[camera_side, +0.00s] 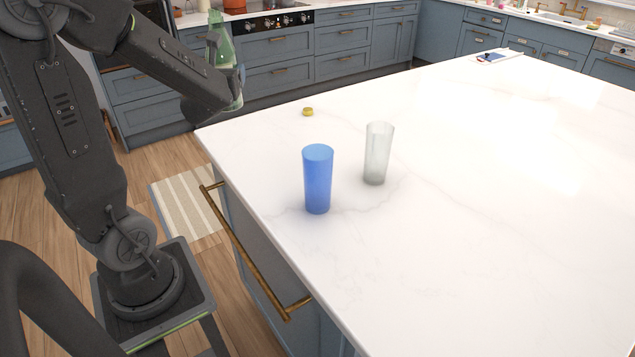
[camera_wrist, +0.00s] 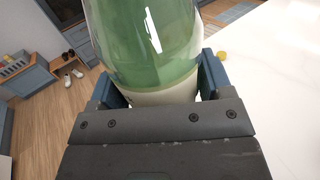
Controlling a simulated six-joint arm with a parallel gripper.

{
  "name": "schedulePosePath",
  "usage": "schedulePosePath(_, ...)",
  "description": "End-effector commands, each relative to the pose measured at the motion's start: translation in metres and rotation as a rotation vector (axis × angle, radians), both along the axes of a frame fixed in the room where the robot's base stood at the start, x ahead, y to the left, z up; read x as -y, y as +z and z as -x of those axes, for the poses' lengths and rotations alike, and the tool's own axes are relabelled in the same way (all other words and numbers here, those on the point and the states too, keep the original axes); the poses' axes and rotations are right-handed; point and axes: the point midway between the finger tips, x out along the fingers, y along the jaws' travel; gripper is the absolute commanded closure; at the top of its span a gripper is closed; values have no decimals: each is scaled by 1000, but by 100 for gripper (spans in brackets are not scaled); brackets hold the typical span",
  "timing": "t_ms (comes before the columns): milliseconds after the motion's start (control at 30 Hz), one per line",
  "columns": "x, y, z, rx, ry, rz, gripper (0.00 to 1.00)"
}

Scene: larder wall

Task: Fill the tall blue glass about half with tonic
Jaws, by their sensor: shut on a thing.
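The tall blue glass (camera_side: 318,180) stands upright on the white island top, near its left edge. My gripper (camera_side: 240,74) is shut on a green bottle (camera_side: 219,42), which it holds up beyond the counter's far left corner, away from the glass. The bottle looks close to upright, with its neck up. In the wrist view the green bottle (camera_wrist: 150,45) fills the space between the two fingers (camera_wrist: 160,92), with a pale band low on it. The bottle's top is outside the wrist view. The inside of the blue glass cannot be made out.
A clear glass (camera_side: 377,155) stands just right of and behind the blue one. A small yellow cap (camera_side: 308,111) lies on the island top (camera_side: 480,190) behind them. A tablet or booklet (camera_side: 494,57) lies at the far end. The right side of the top is clear.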

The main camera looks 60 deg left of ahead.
Motion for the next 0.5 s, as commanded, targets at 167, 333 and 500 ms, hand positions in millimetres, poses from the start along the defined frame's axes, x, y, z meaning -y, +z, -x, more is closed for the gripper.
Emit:
schedulePosePath(167, 12, 6, -15, 6, -10, -5, 79)
schedulePosePath(333, 28, 10, -31, 6, -18, -5, 79)
schedulePosePath(500, 48, 14, -49, 6, -23, -5, 79)
